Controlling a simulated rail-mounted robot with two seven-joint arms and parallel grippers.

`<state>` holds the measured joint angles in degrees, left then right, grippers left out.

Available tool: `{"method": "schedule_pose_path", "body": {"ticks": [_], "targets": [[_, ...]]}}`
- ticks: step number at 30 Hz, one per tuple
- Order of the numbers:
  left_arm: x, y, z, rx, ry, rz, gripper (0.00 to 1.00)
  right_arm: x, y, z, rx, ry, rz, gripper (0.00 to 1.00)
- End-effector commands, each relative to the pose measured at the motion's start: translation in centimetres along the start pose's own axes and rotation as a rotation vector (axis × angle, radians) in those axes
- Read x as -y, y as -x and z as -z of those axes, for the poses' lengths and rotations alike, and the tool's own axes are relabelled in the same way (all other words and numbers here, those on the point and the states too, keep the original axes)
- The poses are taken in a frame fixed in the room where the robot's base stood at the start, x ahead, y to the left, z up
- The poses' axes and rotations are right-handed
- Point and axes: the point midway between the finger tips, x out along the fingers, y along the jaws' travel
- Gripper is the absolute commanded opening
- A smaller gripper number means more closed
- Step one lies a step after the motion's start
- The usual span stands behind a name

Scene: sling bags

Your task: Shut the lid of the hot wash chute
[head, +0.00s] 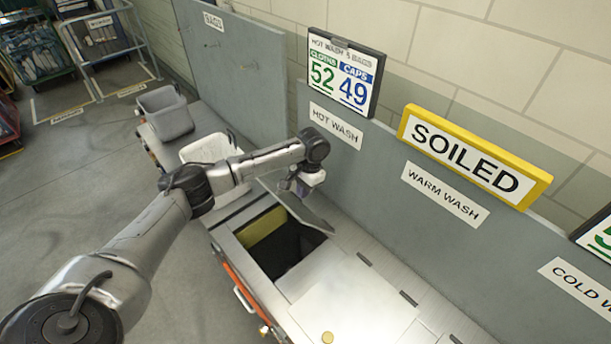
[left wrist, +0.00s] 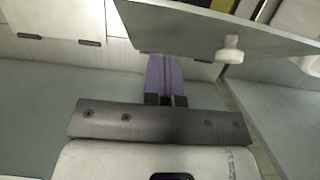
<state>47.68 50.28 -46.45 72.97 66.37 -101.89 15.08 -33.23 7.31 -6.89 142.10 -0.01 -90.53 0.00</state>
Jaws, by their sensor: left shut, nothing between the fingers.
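The hot wash chute (head: 266,249) is a dark square opening in the counter below the HOT WASH label. Its lid (head: 312,214) is a thin grey panel standing raised and tilted at the opening's wall side. In the left wrist view the lid (left wrist: 215,28) crosses the top, with a white knob (left wrist: 230,48) on its face. My left gripper (head: 303,186) is at the raised lid, on its wall side. Its purple fingers (left wrist: 164,65) are shut and empty, pointing at the lid's lower edge; I cannot tell if they touch. My right gripper is not in view.
A grey wall panel (head: 385,205) with labels and signs runs close behind the chute. A closed pale lid (head: 345,300) with a brass knob (head: 327,337) lies to the right. A white bin (head: 208,149) and a grey bin (head: 166,112) stand left of the chute.

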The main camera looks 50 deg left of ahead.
Motion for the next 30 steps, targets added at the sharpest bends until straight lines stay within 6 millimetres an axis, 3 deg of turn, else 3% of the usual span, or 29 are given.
{"method": "schedule_pose_path", "body": {"ticks": [10, 30], "targets": [[0.0, -3.0, -2.4, 0.0, -0.001, 0.001, 0.0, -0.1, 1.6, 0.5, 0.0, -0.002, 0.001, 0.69], [-0.6, -3.8, -2.8, -0.015, -0.012, 0.003, 0.0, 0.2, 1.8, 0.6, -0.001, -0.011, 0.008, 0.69]]}}
